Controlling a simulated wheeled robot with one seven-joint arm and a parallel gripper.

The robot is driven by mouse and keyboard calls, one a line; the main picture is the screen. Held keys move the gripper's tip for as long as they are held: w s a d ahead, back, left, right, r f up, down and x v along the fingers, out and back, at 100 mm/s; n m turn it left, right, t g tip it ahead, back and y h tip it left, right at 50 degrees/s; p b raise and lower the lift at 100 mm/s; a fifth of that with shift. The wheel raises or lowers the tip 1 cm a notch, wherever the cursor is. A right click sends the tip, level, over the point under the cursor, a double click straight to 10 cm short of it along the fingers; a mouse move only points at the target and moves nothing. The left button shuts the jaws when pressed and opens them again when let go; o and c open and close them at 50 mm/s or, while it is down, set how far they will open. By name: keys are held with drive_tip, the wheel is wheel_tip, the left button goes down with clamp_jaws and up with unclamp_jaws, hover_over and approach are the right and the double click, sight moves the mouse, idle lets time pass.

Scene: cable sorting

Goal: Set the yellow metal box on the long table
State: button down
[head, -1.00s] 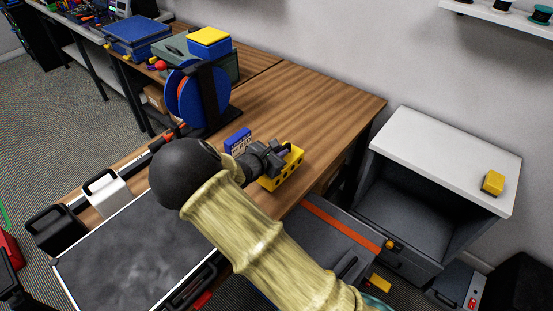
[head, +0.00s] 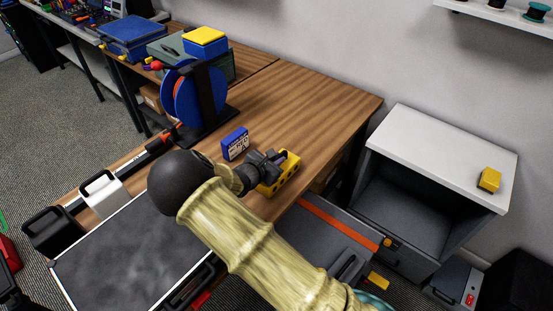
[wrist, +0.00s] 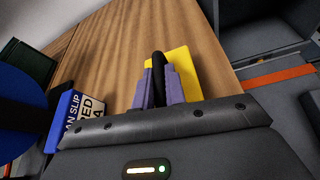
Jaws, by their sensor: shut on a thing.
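The yellow metal box (head: 285,176) has dark round holes along its side and a dark handle on top. My gripper (head: 266,162) is shut on that handle. In the wrist view the yellow box (wrist: 184,66) shows behind the black handle (wrist: 158,72), which sits between the two purple-grey fingers. The box is over the wooden long table (head: 310,105), near its front edge. I cannot tell whether its underside touches the wood. My arm hides part of the table in front of it.
A blue reel (head: 186,100) is farther left. Bare wood lies behind and right of the box. A white-topped cabinet (head: 440,150) with a small yellow block (head: 489,180) stands at right.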

drive_tip(key=c, duration=1.5)
unclamp_jaws()
drive_tip(key=shift+o, duration=0.2)
drive_tip(key=shift+r, duration=0.2)
drive_tip(key=v, duration=1.1)
drive_tip(key=shift+s+a, duration=0.15)
drive_tip(key=shift+s, duration=0.15)
drive_tip(key=shift+a+r, duration=0.1)
